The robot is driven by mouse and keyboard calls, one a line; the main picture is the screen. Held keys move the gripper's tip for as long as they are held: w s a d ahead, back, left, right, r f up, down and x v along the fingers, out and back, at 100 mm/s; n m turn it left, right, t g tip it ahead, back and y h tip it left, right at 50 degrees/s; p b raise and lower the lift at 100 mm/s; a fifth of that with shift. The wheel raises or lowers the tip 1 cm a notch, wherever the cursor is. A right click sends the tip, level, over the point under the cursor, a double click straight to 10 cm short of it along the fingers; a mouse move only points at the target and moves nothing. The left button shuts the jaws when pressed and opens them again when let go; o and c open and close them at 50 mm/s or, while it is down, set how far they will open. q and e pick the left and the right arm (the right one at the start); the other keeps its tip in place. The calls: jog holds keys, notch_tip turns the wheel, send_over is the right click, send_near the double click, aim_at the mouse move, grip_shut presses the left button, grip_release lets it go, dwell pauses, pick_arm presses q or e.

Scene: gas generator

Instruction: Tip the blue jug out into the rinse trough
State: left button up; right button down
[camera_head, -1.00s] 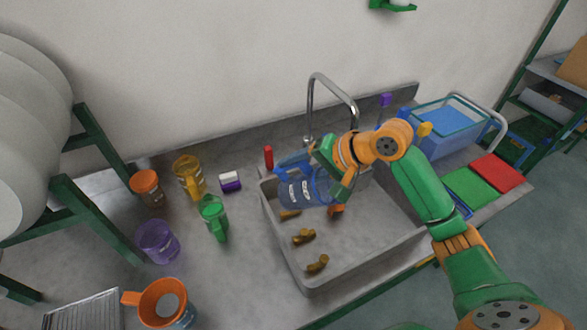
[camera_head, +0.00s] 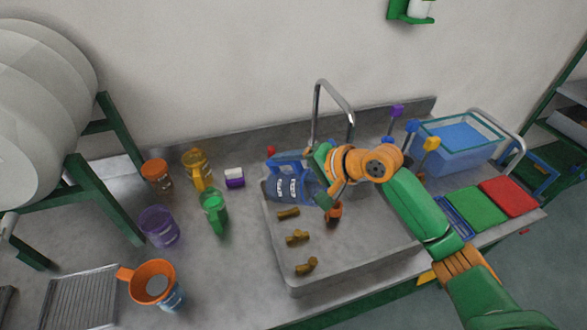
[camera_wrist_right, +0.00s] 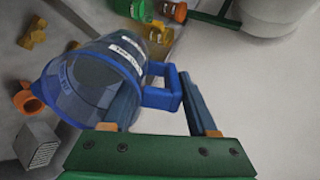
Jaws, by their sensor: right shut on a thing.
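The clear blue jug (camera_head: 287,182) with a blue rim and white labels is held over the back left corner of the grey rinse trough (camera_head: 350,245). My right gripper (camera_head: 325,178) is shut on the jug's blue handle. In the right wrist view the jug (camera_wrist_right: 95,85) fills the left half, its mouth facing the lower left. Its handle (camera_wrist_right: 165,88) sits between the fingers of the gripper (camera_wrist_right: 170,105). The jug looks tilted, but I cannot tell how far, nor whether liquid is in it. My left gripper is out of view.
Several brown pieces (camera_head: 297,237) lie in the trough. A tall tap (camera_head: 350,105) stands behind it. Yellow (camera_head: 196,170), green (camera_head: 214,212), purple (camera_head: 159,227) and orange (camera_head: 157,177) vessels stand left. A glass tank (camera_head: 462,145) stands right.

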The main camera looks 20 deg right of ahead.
aim_at(296, 164)
jog(key=shift+s+d+r+t+b, duration=0.15)
jog(key=shift+s+d+r+b, duration=0.05)
jog(key=shift+s+d+b, duration=0.25)
jog(key=shift+s+d+r+t+b, duration=0.15)
jog(key=shift+s+d+r+b, duration=0.05)
jog(key=shift+s+d+b, duration=0.2)
jog(key=shift+w+a+b, duration=0.2)
jog(key=shift+a+b, duration=0.1)
jog(key=shift+b, duration=0.3)
jog(key=shift+s+d+r+t+y+b, duration=0.3)
jog(key=shift+t+y+b, duration=0.1)
jog(key=shift+b, duration=0.85)
jog(key=shift+s+d+r+t+y+b, duration=0.5)
jog(key=shift+s+t+y+b, duration=0.1)
jog(key=shift+b, duration=2)
pick_arm(q)
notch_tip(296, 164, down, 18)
jog(key=b, duration=0.8)
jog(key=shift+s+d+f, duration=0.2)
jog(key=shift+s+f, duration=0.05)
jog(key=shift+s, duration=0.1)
pick_arm(e)
jog(key=s+d+r+t+y, duration=0.1)
jog(key=s+d+t+y, duration=0.1)
jog(key=s+t+y, duration=0.1)
jog(key=shift+s+d+r+t, duration=0.1)
jog(key=shift+d+r+t, duration=0.2)
jog(key=shift+d+r, duration=0.1)
jog(key=shift+r, duration=0.1)
